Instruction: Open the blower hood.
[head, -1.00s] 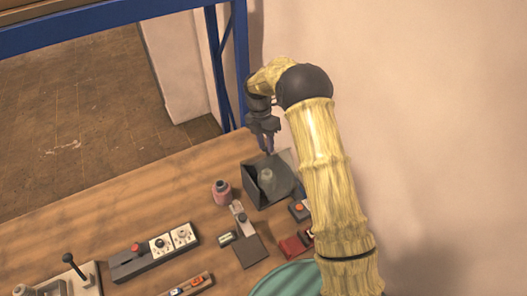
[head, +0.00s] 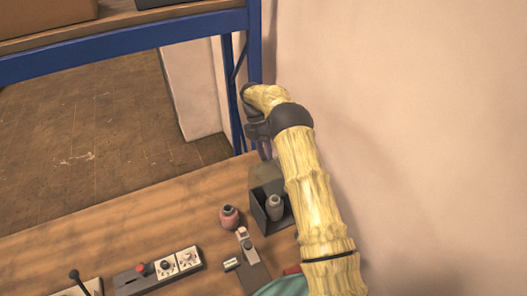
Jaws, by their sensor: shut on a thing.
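The blower is a dark open-topped box (head: 263,213) near the wall at the right end of the wooden bench. A grey bottle-like part (head: 274,207) stands inside it and shows clearly. A greyish see-through hood (head: 266,175) stands raised at the back of the box. My gripper (head: 264,152) is above and behind the box, pointing down. It is shut on the upper edge of the hood; the exact contact is small and partly hidden by my arm.
A pink bottle (head: 229,217) stands just left of the box. A small device (head: 245,241) and a control panel with knobs (head: 158,270) lie nearer. A teal round object (head: 283,287) is at the front. A blue frame post (head: 254,60) and wall stand close behind.

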